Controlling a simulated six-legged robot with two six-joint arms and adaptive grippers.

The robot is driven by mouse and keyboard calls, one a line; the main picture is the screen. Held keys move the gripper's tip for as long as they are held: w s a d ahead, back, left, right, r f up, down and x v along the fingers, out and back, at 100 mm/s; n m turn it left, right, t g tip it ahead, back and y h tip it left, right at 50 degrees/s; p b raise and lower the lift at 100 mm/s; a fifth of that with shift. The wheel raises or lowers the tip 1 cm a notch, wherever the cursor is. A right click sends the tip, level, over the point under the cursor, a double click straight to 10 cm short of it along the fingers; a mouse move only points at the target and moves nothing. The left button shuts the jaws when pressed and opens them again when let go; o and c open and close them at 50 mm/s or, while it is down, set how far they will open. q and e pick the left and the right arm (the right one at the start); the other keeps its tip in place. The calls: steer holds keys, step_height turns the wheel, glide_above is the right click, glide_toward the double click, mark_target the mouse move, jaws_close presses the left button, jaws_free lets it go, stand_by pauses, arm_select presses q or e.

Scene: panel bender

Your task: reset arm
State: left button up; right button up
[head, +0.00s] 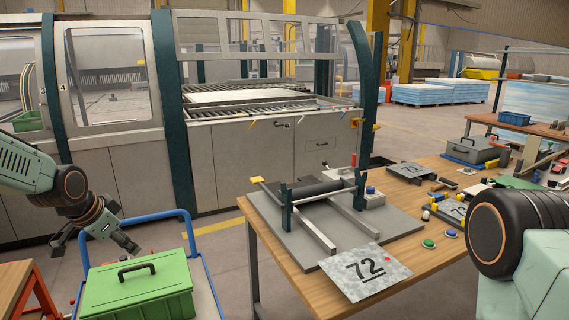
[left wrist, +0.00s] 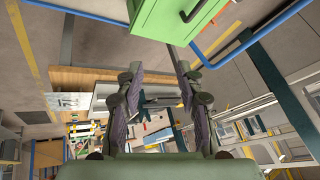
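My left gripper (head: 97,244) hangs at the left of the head view, with its two fingers spread apart and nothing between them. It is above and behind the green toolbox (head: 138,290), apart from it. In the left wrist view, both fingers of my left gripper (left wrist: 160,70) show with a clear gap. The green toolbox (left wrist: 180,18) shows beyond them at the top of that view. My right arm shows only as a dark joint and pale green link at the right edge of the head view. My right gripper is out of the picture.
A blue tubular rail (head: 145,217) stands around the toolbox, close to my left gripper. A wooden workbench (head: 400,255) holds a small bending fixture (head: 320,205) and a plate marked 72 (head: 364,270). The large panel machine (head: 255,165) stands behind. Some floor is free between them.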

arm_select(q)
steer(key=s+d+f+n+b, duration=0.2)
steer(key=s+d+f, duration=0.2)
steer(key=f, duration=0.4)
steer(key=s+d+f+n+b, duration=0.2)
steer(key=s+d+f, duration=0.15)
steer(key=f, duration=0.35)
steer(key=s+d+f+n+b, duration=0.25)
steer(key=s+d+f, duration=0.2)
steer(key=f, duration=0.35)
steer(key=s+d+f+g+b, duration=0.2)
steer(key=s+f+b, duration=0.3)
steer(key=s+f, duration=0.5)
steer(key=s+d+f+g+b, duration=0.2)
steer(key=s+f+g+b, duration=0.2)
steer(key=s+f, duration=0.7)
steer(key=s+b, duration=0.1)
steer(key=s, duration=0.7)
steer(key=shift+s+d+y, duration=0.15)
steer(key=shift+s+y, duration=0.15)
steer(key=shift+s, duration=0.05)
steer(key=shift+w+f, duration=0.15)
steer(key=shift+n, duration=0.25)
